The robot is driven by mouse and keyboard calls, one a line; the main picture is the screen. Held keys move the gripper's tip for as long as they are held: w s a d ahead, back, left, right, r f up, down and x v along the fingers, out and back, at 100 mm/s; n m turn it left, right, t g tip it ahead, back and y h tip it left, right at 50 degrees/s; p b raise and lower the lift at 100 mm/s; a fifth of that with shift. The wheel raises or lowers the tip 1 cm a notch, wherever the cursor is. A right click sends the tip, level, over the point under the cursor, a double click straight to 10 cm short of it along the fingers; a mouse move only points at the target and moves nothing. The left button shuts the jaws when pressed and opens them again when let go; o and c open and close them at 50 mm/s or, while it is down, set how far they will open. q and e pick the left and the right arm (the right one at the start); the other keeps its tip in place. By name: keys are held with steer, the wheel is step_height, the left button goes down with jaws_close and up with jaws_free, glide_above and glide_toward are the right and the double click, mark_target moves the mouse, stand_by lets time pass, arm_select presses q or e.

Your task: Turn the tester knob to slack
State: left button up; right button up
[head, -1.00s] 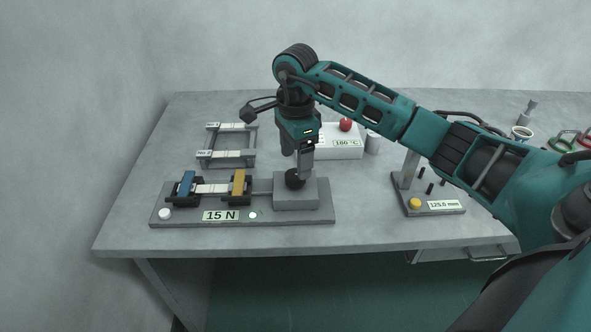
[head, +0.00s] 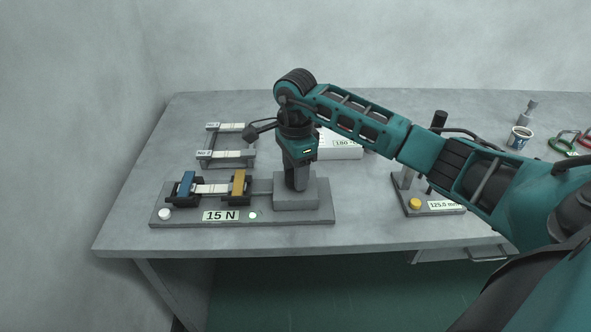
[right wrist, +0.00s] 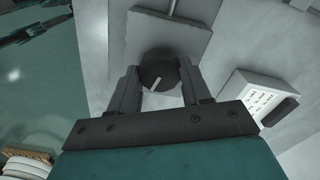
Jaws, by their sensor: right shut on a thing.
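The tester (head: 295,217) stands at the table's front left, its display (head: 220,216) reading 15 N. A light strip (head: 211,188) spans its blue clamp (head: 187,184) and orange clamp (head: 238,183). My right gripper (head: 296,184) points down at the grey block (head: 312,193) at the tester's right end and hides the knob in the head view. In the right wrist view, the round black knob (right wrist: 157,72) sits between the fingers of my right gripper (right wrist: 158,78), which is shut on it. The knob's white mark points down and slightly left there. My left gripper is not in view.
A rack with strips (head: 228,153) stands behind the tester. A white box (head: 345,150) is partly hidden behind my right arm. A gauge with a yellow button (head: 415,203) reading 125.0 mm is under the arm.

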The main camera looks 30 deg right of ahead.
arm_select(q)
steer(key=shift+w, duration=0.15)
arm_select(e)
steer(key=c, duration=0.4)
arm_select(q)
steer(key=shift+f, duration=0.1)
